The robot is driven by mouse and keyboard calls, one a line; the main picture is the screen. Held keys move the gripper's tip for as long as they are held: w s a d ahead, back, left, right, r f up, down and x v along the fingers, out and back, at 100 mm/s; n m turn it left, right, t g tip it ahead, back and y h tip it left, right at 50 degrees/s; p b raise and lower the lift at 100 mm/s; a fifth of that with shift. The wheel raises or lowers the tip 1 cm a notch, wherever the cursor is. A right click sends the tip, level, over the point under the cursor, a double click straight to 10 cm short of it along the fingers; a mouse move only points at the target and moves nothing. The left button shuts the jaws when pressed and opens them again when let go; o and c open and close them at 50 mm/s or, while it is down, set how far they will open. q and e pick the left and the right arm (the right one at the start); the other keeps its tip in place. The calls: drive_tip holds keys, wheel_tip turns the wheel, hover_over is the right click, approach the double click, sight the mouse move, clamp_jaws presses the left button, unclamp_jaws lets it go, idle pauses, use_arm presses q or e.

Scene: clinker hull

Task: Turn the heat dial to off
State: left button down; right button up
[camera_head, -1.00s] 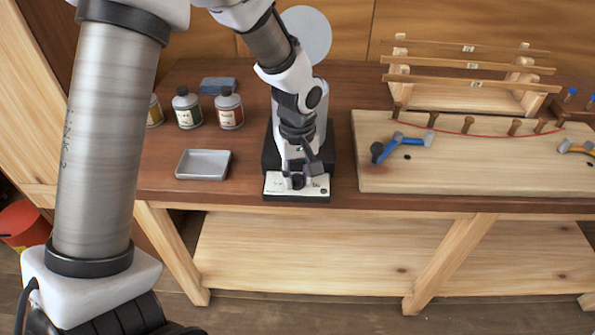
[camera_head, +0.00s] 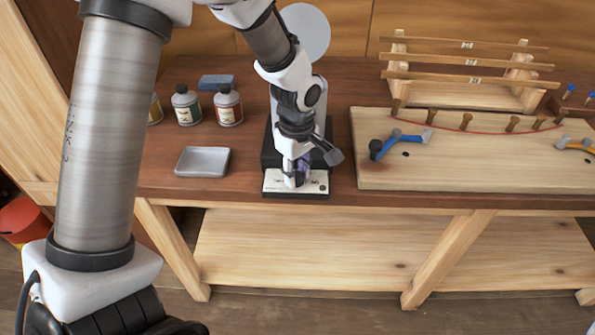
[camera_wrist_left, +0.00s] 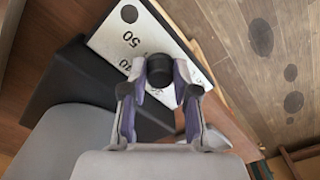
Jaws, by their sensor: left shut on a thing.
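The heat dial (camera_wrist_left: 160,71) is a dark round knob on a pale control panel, which shows at the front of a black unit in the head view (camera_head: 317,186). My left gripper (camera_wrist_left: 160,82) points down at the panel and is shut on the dial, one finger on each side. In the head view my left gripper (camera_head: 296,177) covers most of the dial. Printed numbers, one reading 50, show on the panel in the wrist view. The dial's pointer cannot be made out. My right gripper is not in view.
A grey tray (camera_head: 203,161) and several bottles, one with a red label (camera_head: 228,107), stand left of the unit. A wooden board (camera_head: 470,170) with pegs and a blue clamp-like tool (camera_head: 400,140) lies to the right. A wooden rack (camera_head: 465,92) stands behind it.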

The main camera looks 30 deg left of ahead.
use_arm(q)
drive_tip(key=c, duration=1.1)
unclamp_jaws()
drive_tip(key=shift+o, duration=1.1)
drive_tip(key=shift+a, duration=0.25)
wheel_tip(320, 180, up, 12)
drive_tip(key=shift+f, duration=0.1)
